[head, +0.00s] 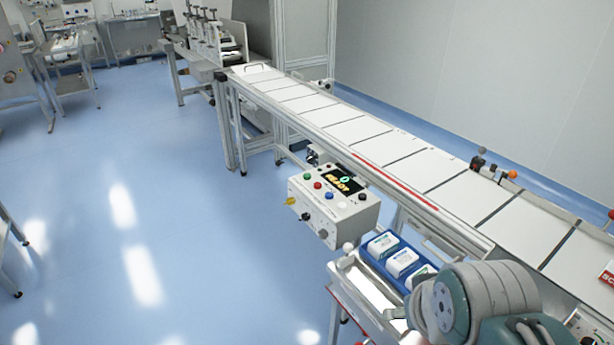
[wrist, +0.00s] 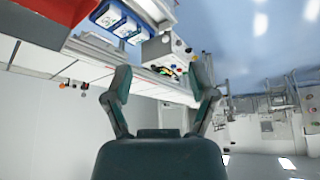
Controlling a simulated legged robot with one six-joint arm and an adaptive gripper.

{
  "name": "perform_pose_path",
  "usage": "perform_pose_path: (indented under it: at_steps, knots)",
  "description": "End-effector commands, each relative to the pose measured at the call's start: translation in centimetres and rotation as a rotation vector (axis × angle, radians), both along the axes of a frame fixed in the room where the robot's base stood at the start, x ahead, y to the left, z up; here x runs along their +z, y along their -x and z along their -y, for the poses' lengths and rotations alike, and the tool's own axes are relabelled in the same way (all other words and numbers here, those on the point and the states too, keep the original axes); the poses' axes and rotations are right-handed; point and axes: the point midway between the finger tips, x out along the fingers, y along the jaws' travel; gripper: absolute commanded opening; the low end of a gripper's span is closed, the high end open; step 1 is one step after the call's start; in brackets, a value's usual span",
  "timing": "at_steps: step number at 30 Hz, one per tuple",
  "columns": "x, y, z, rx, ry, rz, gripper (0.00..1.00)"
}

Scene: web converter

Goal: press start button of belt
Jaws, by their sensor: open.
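The control box (head: 328,208) is a light grey box on the near side of the belt conveyor (head: 400,148). Its sloped top has green (head: 307,176), red (head: 317,185) and blue (head: 329,195) buttons beside a display (head: 343,181) reading READY. Which button is the start button cannot be read. In the wrist view the control box (wrist: 158,49) appears beyond my gripper (wrist: 160,67), with its buttons small and unclear. My gripper's two fingers are spread, with nothing between them, apart from the box.
A blue tray (head: 369,259) with white packs stands at the near end of the box, also in the wrist view (wrist: 98,15). A yellow knob (head: 290,201) and black knobs stick out of the box front. Blue floor (head: 110,200) left of the box is clear.

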Motion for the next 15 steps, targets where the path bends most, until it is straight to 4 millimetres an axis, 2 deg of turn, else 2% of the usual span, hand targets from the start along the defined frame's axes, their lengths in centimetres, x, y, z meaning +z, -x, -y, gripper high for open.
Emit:
perform_pose_path:
  at_steps: [1, 2, 3, 4, 15]
  knots:
    - [0.0, 0.0, 0.0, 0.0, 0.0, 0.0, 0.38]
    - [0.0, 0.0, 0.0, 0.0, 0.0, 0.0, 0.25]
    - [0.0, 0.0, 0.0, 0.0, 0.0, 0.0, 0.07]
    - [0.0, 0.0, 0.0, 0.0, 0.0, 0.0, 0.0]
    - [0.0, 0.0, 0.0, 0.0, 0.0, 0.0, 0.0]
